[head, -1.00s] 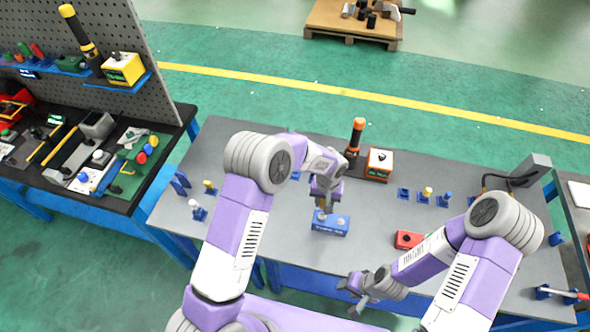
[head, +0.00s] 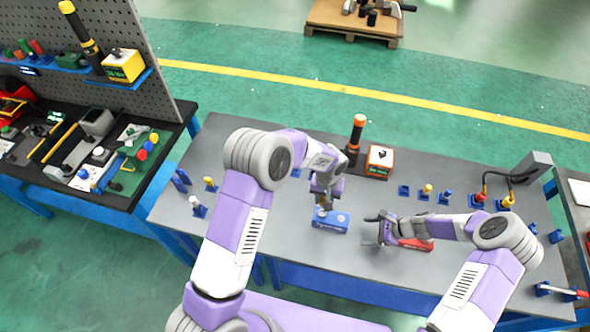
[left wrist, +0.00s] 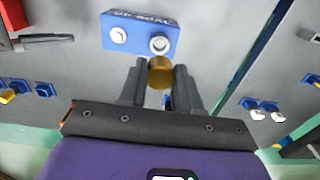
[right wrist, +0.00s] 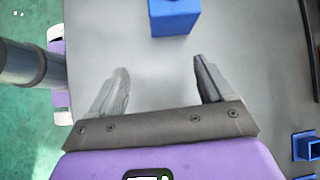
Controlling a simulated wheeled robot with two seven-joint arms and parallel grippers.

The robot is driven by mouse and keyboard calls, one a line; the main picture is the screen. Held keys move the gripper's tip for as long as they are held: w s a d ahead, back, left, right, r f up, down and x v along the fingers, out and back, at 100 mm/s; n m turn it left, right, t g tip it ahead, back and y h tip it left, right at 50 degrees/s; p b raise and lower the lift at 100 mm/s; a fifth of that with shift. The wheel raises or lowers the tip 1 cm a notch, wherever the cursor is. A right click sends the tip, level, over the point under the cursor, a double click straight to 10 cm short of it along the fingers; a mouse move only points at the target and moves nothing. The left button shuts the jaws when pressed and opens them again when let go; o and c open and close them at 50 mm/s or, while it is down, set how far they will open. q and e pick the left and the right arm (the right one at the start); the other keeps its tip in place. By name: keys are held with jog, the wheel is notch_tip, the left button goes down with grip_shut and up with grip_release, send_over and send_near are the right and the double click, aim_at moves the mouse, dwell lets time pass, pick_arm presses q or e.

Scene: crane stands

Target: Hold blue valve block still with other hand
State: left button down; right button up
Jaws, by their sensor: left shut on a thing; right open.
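The blue valve block (head: 331,224) lies on the grey table in front of me. In the left wrist view the block (left wrist: 140,32) shows a white cap and a silver-rimmed port on its top. My left gripper (head: 323,208) is just above the block, shut on a brass-coloured round fitting (left wrist: 160,74). I cannot tell whether the fitting touches the block. My right gripper (head: 374,229) is open and empty, low to the right of the block. In the right wrist view the block's end (right wrist: 173,18) lies ahead of the open fingers (right wrist: 160,72), apart from them.
A red block (head: 416,244) lies partly under my right arm. A dark stand with an orange-topped tool (head: 358,135) and an orange box (head: 379,162) stand behind. Small blue holders (head: 404,191) and a hose fixture (head: 532,168) are at the right. Table between them is clear.

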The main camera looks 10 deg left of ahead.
aim_at(347, 224)
jog(key=w, duration=0.1)
jog(key=w+r+m+y, duration=0.1)
jog(key=w+y, duration=0.1)
jog(key=shift+w+d+r+m, duration=0.15)
jog(key=shift+w+d+m, duration=0.05)
jog(key=shift+d+m, duration=0.15)
jog(key=shift+a, duration=0.15)
jog(key=shift+s+a+r+g+y, duration=0.1)
jog(key=shift+s+a+g+y, duration=0.15)
jog(key=shift+g+y, duration=0.25)
jog(key=shift+s+a+f+n, duration=0.1)
jog(key=shift+a+f+n, duration=0.1)
jog(key=shift+a+n, duration=0.2)
jog(key=shift+x, duration=4.15)
jog(key=shift+r, duration=0.1)
jog(key=shift+c, duration=0.3)
jog(key=c, duration=1)
jog(key=shift+o, duration=0.2)
